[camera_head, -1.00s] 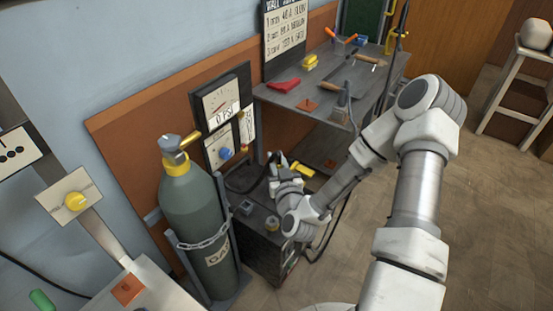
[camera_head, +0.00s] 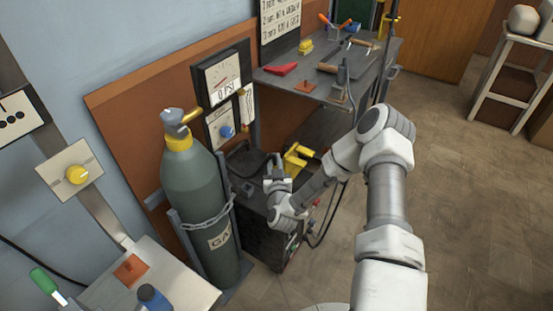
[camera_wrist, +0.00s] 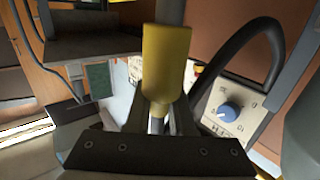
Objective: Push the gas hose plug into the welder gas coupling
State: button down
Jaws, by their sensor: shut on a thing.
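My gripper (camera_wrist: 158,122) is shut on a yellow cylindrical plug (camera_wrist: 167,60), with a narrow metal part showing between the fingers. A black hose (camera_wrist: 262,45) arches to the right of it. In the head view my gripper (camera_head: 276,172) is low over the dark welder (camera_head: 262,238), close to its back. Yellow parts (camera_head: 295,160) show just right of the gripper; I cannot tell whether they belong to the plug. I cannot pick out the gas coupling in either view, nor tell whether the plug touches it.
A grey-green gas bottle (camera_head: 190,185), chained to its stand, is close on the left. A gauge panel (camera_head: 222,82) with a blue knob (camera_head: 227,131) stands behind. A grey workbench (camera_head: 335,85) with tools is at the back right.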

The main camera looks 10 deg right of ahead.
jog(key=shift+w+f, duration=0.3)
jog(key=shift+f, duration=0.35)
jog(key=shift+w+f, duration=0.3)
jog(key=shift+f, duration=0.35)
jog(key=shift+b, duration=0.4)
jog(key=shift+f+b, duration=2.3)
jog(key=shift+f, duration=0.6)
jog(key=shift+f+b, duration=2)
jog(key=shift+f, duration=0.05)
jog(key=c, duration=0.7)
grip_release()
jog(key=shift+s, duration=0.15)
